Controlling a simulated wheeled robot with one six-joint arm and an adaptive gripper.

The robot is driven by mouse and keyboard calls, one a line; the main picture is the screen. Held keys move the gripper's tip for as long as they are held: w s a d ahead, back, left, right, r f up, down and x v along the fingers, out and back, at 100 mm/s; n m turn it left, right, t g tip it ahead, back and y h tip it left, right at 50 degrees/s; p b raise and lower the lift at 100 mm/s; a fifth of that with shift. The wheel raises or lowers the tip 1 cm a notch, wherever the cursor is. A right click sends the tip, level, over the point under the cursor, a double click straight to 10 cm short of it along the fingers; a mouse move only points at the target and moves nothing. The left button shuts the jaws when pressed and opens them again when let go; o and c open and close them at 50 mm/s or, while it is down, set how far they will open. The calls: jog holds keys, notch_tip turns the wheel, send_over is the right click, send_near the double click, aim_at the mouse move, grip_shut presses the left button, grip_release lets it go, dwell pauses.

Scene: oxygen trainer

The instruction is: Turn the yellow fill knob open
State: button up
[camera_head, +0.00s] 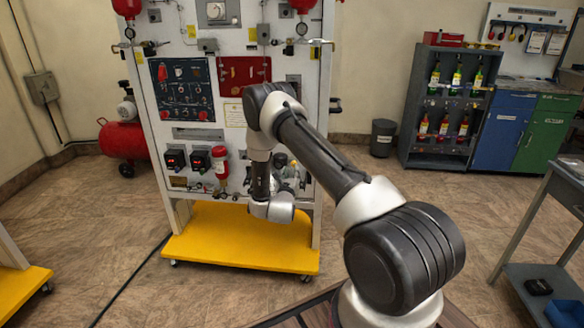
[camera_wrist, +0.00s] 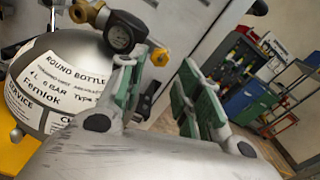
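In the wrist view, a small yellow-brass knob (camera_wrist: 160,57) shows just past my fingertips, beside a round black-rimmed gauge (camera_wrist: 121,37). I cannot tell for sure that it is the fill knob. A grey round bottle (camera_wrist: 60,85) with white labels and a brass valve fitting (camera_wrist: 88,12) stands to the left. The knob appears ahead of the gap, not clearly touched. In the head view, my arm hides most of the gripper near the lower right of the panel.
The white trainer panel (camera_head: 237,115) carries gauges, valves and red parts. Its yellow base (camera_head: 235,245) stands on the floor. A red compressor tank (camera_head: 122,140) is at left. A bottle rack (camera_head: 450,100), a bin (camera_head: 383,137) and cabinets are at right. Floor between is clear.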

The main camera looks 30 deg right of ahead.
jog(key=x, duration=0.6)
jog(key=shift+w+d, duration=0.1)
jog(key=c, duration=0.7)
